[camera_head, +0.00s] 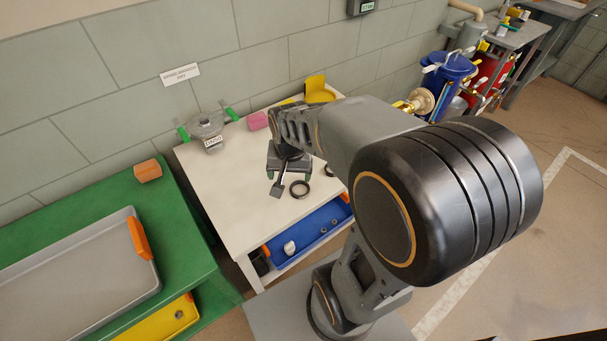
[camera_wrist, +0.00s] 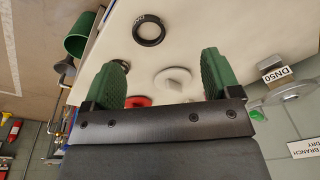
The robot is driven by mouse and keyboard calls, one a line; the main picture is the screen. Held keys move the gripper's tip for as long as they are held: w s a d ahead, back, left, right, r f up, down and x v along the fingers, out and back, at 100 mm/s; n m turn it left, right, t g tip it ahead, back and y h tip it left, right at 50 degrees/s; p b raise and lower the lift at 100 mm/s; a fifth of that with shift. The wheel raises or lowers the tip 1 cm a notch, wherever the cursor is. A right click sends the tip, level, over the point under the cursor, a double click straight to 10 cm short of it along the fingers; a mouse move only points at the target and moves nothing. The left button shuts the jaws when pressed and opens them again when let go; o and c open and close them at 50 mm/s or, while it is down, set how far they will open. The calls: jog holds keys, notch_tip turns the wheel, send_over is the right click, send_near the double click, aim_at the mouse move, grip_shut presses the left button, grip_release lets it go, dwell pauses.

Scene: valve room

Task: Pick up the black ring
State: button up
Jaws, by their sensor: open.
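A black ring (camera_head: 299,189) lies flat on the white table, near its front edge. It also shows whole in the wrist view (camera_wrist: 149,30), beyond my fingertips and between their lines.
A white disc (camera_wrist: 173,80) and a red round part (camera_wrist: 138,101) lie near my fingers. A grey valve labelled DN50 (camera_wrist: 288,88) and a pink block (camera_head: 257,120) stand at the table's back. A blue drawer (camera_head: 310,237) is open below. A green bench (camera_head: 175,215) stands left.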

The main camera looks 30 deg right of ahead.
jog(key=shift+o, duration=0.7)
jog(key=w+d+m+p, duration=0.1)
jog(key=m, duration=0.1)
jog(key=w+d+m+g+p, duration=0.1)
jog(key=d+m+p, duration=0.1)
jog(key=w+d+m+p, duration=0.1)
jog(key=m, duration=0.1)
jog(key=shift+w+d+p, duration=0.3)
jog(key=shift+w+p, duration=0.05)
jog(key=shift+p, duration=0.05)
send_over(300, 191)
jog(key=shift+m+g, duration=0.3)
jog(key=shift+m, duration=0.1)
notch_tip(300, 191, down, 8)
jog(key=shift+f, duration=3.15)
jog(key=shift+c, duration=0.3)
jog(key=c, duration=0.9)
